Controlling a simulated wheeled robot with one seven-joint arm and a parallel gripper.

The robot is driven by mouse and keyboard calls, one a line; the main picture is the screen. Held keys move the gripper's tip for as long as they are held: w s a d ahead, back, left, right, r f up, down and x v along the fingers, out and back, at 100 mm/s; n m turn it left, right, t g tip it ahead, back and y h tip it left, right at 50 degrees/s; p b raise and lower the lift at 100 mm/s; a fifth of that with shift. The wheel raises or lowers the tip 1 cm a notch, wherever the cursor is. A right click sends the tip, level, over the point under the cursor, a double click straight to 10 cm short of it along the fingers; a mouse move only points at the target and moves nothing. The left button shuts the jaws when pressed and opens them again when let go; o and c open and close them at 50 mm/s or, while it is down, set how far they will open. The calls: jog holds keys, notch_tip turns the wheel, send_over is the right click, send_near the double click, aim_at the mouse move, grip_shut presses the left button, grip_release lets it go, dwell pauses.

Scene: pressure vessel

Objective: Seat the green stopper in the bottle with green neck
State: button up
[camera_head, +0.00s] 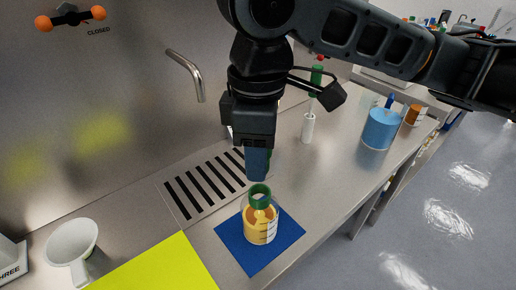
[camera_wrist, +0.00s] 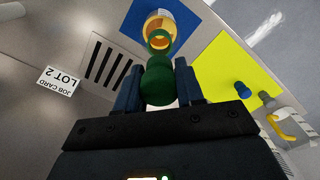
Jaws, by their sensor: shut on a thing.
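The bottle with green neck (camera_head: 261,229) stands upright on a blue mat (camera_head: 284,243). It has an amber body with markings and a green ring-shaped neck (camera_head: 260,190). My gripper (camera_head: 257,168) points down just above and slightly behind the neck, largely hiding the stopper in the head view. In the wrist view my gripper (camera_wrist: 158,82) is shut on the green stopper (camera_wrist: 157,84), a dark green rounded piece. The bottle's neck (camera_wrist: 159,40) shows just beyond the stopper's end; whether they touch I cannot tell.
A slotted drain (camera_head: 205,185) lies behind the mat, and a yellow mat (camera_head: 155,268) to its left. A white funnel-shaped cup (camera_head: 72,243), a green-topped white bottle (camera_head: 308,127) and a blue container (camera_head: 381,128) stand around. A blue piece (camera_wrist: 243,90) is by the yellow mat.

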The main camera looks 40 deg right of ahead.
jog(key=shift+f+b, duration=1.2)
jog(key=shift+f, duration=0.9)
jog(key=shift+p, duration=0.55)
jog(key=shift+f+b, duration=0.65)
jog(key=shift+f, duration=0.3)
jog(key=o, duration=1.1)
jog(key=shift+r, duration=0.1)
notch_tip(320, 180, up, 8)
jog(key=shift+f, duration=0.15)
